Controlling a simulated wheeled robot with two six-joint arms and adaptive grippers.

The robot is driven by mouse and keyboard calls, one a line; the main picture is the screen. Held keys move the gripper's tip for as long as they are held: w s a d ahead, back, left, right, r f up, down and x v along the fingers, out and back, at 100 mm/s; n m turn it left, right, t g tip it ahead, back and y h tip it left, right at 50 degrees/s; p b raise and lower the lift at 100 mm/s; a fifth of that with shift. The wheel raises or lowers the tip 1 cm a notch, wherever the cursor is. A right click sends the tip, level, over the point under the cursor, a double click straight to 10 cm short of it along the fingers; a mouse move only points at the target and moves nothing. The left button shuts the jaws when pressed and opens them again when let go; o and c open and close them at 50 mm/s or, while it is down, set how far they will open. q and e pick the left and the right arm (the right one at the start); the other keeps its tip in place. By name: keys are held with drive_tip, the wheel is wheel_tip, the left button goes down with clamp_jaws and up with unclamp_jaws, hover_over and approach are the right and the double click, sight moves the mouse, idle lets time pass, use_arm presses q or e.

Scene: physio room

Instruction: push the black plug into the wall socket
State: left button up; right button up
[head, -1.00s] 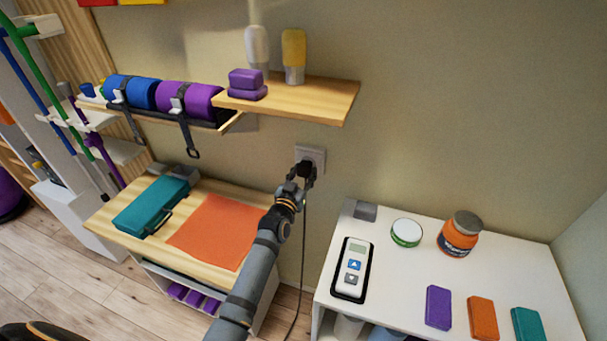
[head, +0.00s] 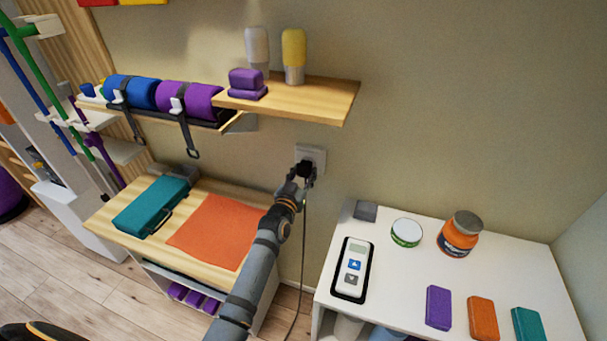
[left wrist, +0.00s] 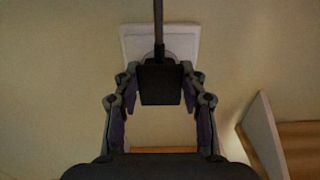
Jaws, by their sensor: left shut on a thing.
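The black plug (head: 306,170) is at the wall socket (head: 318,155), a pale square plate on the wall below the wooden shelf. My left gripper (head: 299,178) is shut on the plug. In the left wrist view the plug (left wrist: 160,84) sits between the fingertips of the gripper (left wrist: 160,88), in front of the lower part of the socket plate (left wrist: 188,42). The plug hides the socket holes, and I cannot tell how deep it sits. Its cord hangs down the wall in the head view. My right gripper is not in view.
A wooden shelf (head: 325,98) with bottles and purple blocks is above the socket. A white table (head: 400,290) with a remote-like device (head: 352,268) and jars stands at right. A wooden cabinet (head: 125,238) with a teal case (head: 150,205) and orange cloth (head: 212,232) is at left.

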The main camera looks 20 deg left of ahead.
use_arm(q)
drive_tip(key=shift+w, duration=0.5)
drive_tip(key=o, duration=1.1)
drive_tip(key=shift+o, duration=0.2)
drive_tip(key=s, duration=1.2)
drive_tip(key=shift+a, duration=0.2)
